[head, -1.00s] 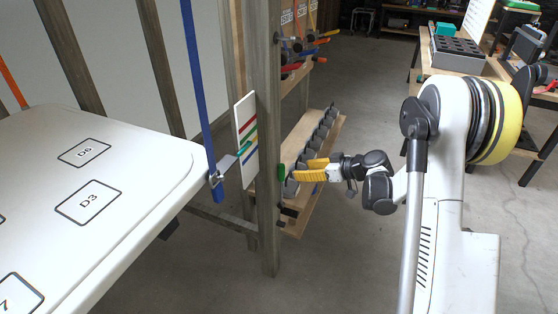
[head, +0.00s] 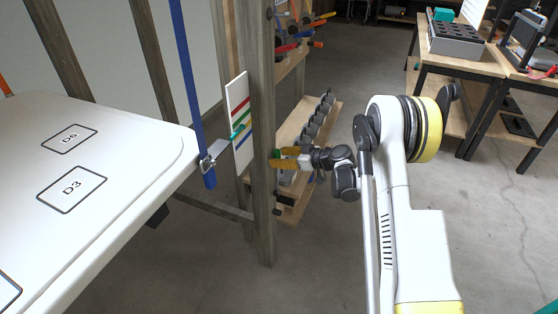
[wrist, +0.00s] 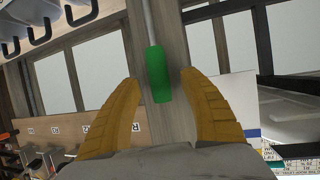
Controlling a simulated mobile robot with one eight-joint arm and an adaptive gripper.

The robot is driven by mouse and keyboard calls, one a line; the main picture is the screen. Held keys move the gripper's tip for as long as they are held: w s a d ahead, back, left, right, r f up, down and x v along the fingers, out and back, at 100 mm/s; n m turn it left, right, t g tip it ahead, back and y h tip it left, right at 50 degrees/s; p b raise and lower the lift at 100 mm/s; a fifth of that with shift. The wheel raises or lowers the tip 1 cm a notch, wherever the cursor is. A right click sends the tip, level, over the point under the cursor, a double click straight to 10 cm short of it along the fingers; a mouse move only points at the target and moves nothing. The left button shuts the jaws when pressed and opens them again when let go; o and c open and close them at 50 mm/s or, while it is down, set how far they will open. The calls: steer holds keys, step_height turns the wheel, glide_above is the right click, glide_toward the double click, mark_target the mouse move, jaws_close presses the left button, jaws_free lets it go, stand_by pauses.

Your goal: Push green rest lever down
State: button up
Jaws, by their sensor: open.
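The rest lever has a green grip (wrist: 158,75) on a thin metal rod, seen in the wrist view in front of a wooden post. In the head view a small part of the green grip (head: 276,154) shows at the post's right side. My gripper (wrist: 160,82) is open, with one yellow finger on each side of the grip. Whether either finger touches it I cannot tell. In the head view my gripper (head: 280,160) is beside the post, its fingers partly overlapping the grip.
The wooden post (head: 262,190) stands close to my gripper. A white board (head: 238,105) with red, green and blue stripes is behind it, with a teal pointer near the green stripe. A large white roof panel (head: 110,215) fills the left. A blue strap (head: 190,75) hangs at its corner.

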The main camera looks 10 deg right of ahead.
steer(key=shift+w+a, duration=0.1)
jaws_close()
stand_by(0.3)
